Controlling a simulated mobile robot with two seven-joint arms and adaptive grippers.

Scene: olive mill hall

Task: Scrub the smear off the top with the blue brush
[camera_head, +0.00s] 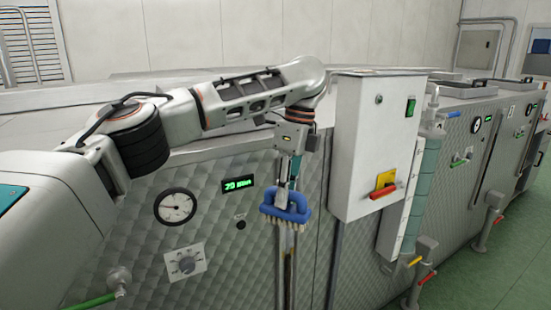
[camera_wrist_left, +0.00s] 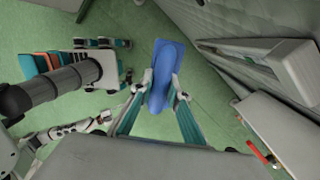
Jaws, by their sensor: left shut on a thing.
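My left gripper (camera_head: 289,185) is shut on the blue brush (camera_head: 285,210) and hangs in front of the machine's quilted metal front. The brush has pale bristles pointing down. In the left wrist view the long blue body of the brush (camera_wrist_left: 165,75) sits between the two teal-linked fingers (camera_wrist_left: 162,95), with the floor far below. The machine's flat top (camera_head: 45,99) shows partly behind my left arm, which hides much of it. I cannot make out a smear on it.
A white switch cabinet (camera_head: 372,140) with a red lever stands just right of the brush and rises above the top's front edge. A round dial (camera_head: 175,207) and a green display (camera_head: 237,184) are left of the brush. Pipes with valves (camera_head: 425,250) stick out at right.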

